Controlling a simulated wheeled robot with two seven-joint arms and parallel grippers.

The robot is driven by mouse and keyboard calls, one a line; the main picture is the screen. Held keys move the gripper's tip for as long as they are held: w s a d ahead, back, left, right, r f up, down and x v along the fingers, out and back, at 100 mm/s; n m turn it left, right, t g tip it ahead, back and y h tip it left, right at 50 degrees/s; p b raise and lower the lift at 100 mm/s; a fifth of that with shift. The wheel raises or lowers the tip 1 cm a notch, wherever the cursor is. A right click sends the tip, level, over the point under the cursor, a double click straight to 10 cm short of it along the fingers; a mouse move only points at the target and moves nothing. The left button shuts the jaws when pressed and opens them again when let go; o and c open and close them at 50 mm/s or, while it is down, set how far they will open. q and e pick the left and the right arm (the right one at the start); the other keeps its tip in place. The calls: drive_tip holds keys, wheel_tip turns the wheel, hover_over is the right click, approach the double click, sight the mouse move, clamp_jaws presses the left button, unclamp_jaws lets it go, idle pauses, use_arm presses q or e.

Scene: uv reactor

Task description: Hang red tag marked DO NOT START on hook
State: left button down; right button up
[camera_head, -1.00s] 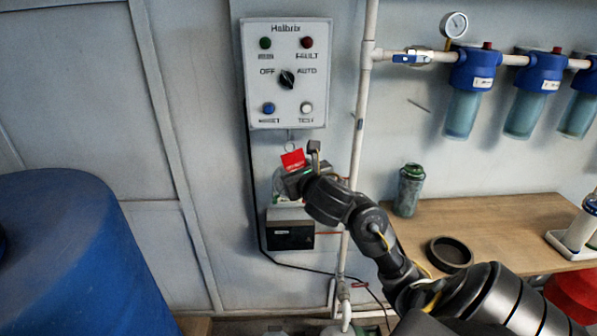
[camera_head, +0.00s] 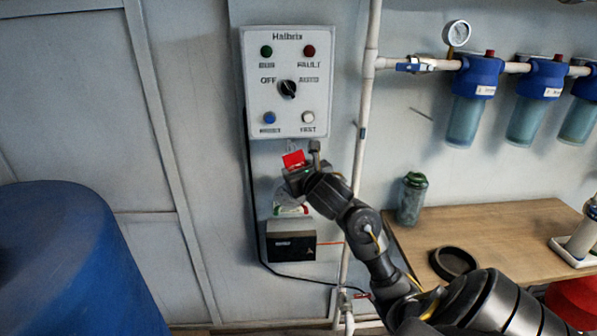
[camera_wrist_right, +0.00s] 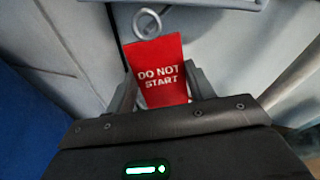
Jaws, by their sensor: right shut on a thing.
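The red tag (camera_head: 293,159) is held upright just below the grey control panel (camera_head: 256,96). In the right wrist view the tag (camera_wrist_right: 161,60) faces me and reads DO NOT START. A metal ring (camera_wrist_right: 147,24) stands at its top edge. My right gripper (camera_head: 303,168) is shut on the tag, with one finger on each side in the wrist view. The hook under the panel is too small and partly covered to make out, so I cannot tell whether the ring touches it. My left gripper is not in view.
A black box (camera_head: 291,247) is on the wall below. A white pipe (camera_head: 362,120) runs upright right of the panel. A wooden bench (camera_head: 490,224) holds a green bottle (camera_head: 411,198) and black dish (camera_head: 454,262). A blue tank (camera_head: 70,260) stands left.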

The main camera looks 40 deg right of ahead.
drive_tip(key=shift+w+d, duration=0.35)
drive_tip(key=shift+w, duration=0.1)
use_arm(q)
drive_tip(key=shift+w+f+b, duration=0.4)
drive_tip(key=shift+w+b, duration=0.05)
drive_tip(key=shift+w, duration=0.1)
use_arm(e)
drive_tip(key=shift+w+d+f, duration=0.35)
drive_tip(key=shift+w+f, duration=0.15)
drive_tip(key=shift+f, duration=0.05)
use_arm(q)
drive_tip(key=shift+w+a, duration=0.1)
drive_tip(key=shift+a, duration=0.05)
use_arm(e)
drive_tip(key=o, duration=1)
drive_tip(key=shift+o, duration=0.2)
